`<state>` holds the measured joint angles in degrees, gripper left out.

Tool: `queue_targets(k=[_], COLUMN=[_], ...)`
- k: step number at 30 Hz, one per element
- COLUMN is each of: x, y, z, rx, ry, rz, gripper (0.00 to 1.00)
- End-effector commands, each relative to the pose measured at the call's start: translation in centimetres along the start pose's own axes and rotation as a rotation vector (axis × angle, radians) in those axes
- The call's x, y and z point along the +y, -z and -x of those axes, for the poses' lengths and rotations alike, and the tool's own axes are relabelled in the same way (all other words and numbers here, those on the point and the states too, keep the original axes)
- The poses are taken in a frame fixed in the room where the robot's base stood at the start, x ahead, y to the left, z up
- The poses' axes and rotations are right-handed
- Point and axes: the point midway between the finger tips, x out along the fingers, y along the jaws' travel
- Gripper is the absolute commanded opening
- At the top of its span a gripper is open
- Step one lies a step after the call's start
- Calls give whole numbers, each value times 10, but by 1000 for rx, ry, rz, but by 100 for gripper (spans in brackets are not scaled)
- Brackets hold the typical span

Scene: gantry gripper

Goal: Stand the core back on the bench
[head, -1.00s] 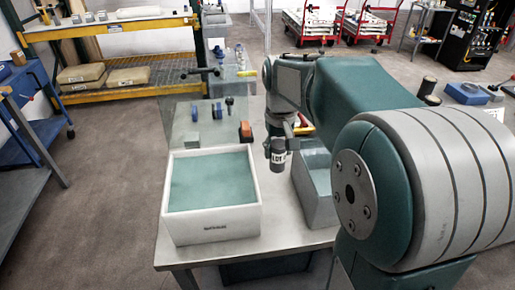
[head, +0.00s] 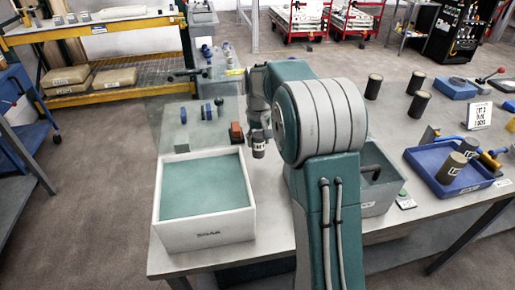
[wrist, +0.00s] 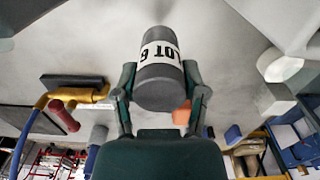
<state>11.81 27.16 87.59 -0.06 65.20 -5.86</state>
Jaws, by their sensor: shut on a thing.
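The core (head: 258,149) is a dark grey cylinder with a white label band. It hangs roughly upright below my gripper (head: 257,130), just right of the white bin's back corner in the head view. In the wrist view the core (wrist: 158,82) lies between the two fingers of my gripper (wrist: 160,95), which are shut on its sides; its label reads "LOT 6". The bench (head: 272,226) has a pale grey top. I cannot tell whether the core's lower end touches it. My arm hides part of the bench behind it.
A white bin (head: 207,238) with a teal inside stands left of the core. A small brown block (head: 236,132) is close by. A grey bin (head: 377,207) stands right, partly behind my arm.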

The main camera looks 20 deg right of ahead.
Motion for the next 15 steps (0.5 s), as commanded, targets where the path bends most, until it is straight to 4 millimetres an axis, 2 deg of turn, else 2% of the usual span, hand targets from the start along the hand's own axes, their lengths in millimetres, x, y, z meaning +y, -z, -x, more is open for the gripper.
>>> queue_targets(k=[7,12,15], x=[2,2,2], y=[14,13,13], z=[-18,-42,-45], rx=[1,0,3], ry=[0,0,0], rz=[0,0,0], gripper=[0,0,0])
